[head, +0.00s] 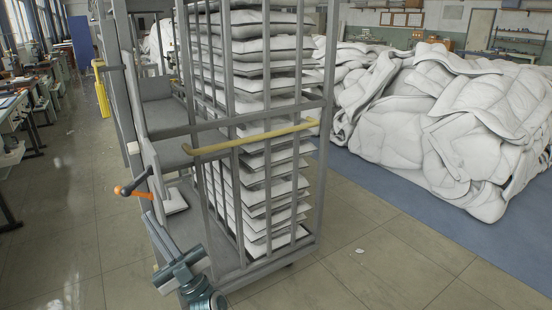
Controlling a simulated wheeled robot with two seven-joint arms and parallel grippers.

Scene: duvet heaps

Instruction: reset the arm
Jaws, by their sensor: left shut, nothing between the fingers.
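My left gripper (153,222) shows at the bottom left of the head view. Its fingers are shut and empty, pointing up and away from me. It is in front of the lower left part of a grey metal cage trolley (325,120), and I cannot tell whether it touches it. An orange-and-black handle (134,185) shows just above the fingertips. My right gripper is not in view.
The trolley holds a tall stack of white folded pieces (268,103) behind bars with a yellow handle bar (250,137). Big white duvet heaps (450,115) lie on a blue mat (380,185) at right. Tables (20,105) line the left. Tiled floor (390,260) is mostly clear at front right.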

